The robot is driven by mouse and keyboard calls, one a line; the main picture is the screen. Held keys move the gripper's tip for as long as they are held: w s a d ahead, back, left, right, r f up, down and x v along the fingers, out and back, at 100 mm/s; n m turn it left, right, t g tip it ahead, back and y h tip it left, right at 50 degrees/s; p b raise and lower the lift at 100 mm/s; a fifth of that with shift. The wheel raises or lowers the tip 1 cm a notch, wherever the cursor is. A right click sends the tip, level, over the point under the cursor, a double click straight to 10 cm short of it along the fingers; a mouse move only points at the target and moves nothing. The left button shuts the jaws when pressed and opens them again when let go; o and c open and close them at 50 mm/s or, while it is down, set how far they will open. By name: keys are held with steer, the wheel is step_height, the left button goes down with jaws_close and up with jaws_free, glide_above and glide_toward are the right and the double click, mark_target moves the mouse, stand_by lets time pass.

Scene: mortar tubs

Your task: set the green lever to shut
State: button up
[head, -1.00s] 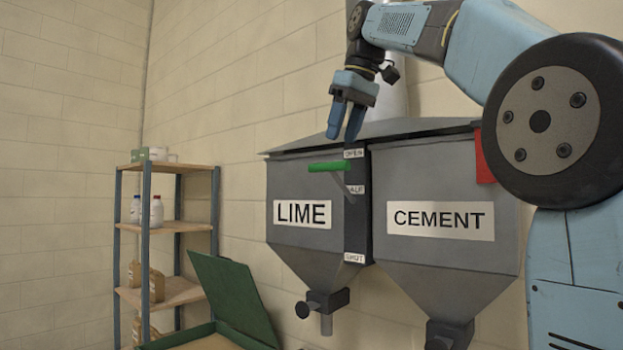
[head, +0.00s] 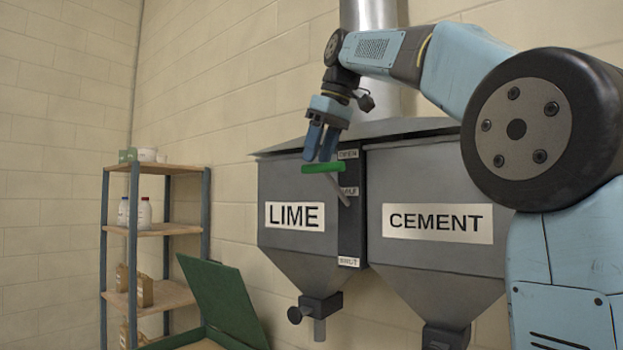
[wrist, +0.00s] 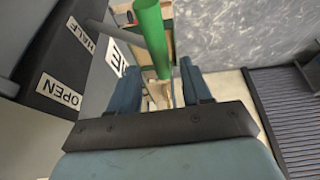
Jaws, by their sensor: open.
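The green lever handle (head: 323,167) sticks out in front of the LIME hopper (head: 295,216), on a grey arm beside a strip marked OPEN, HALF and SHUT (head: 348,262). The handle stands a little below the OPEN mark, between OPEN and HALF. My gripper (head: 320,160) points down right at the handle, with open fingers. In the wrist view the green handle (wrist: 150,35) runs towards the gap between the two fingers (wrist: 160,92). I cannot tell whether a finger touches it.
The CEMENT hopper (head: 437,222) stands to the right. A green-lidded box (head: 222,300) is open below left. A shelf (head: 160,229) with bottles and jugs is further left. The wall in between is clear.

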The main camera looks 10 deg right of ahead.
mark_target(336, 187)
steer(key=shift+x, duration=3.15)
jaws_close()
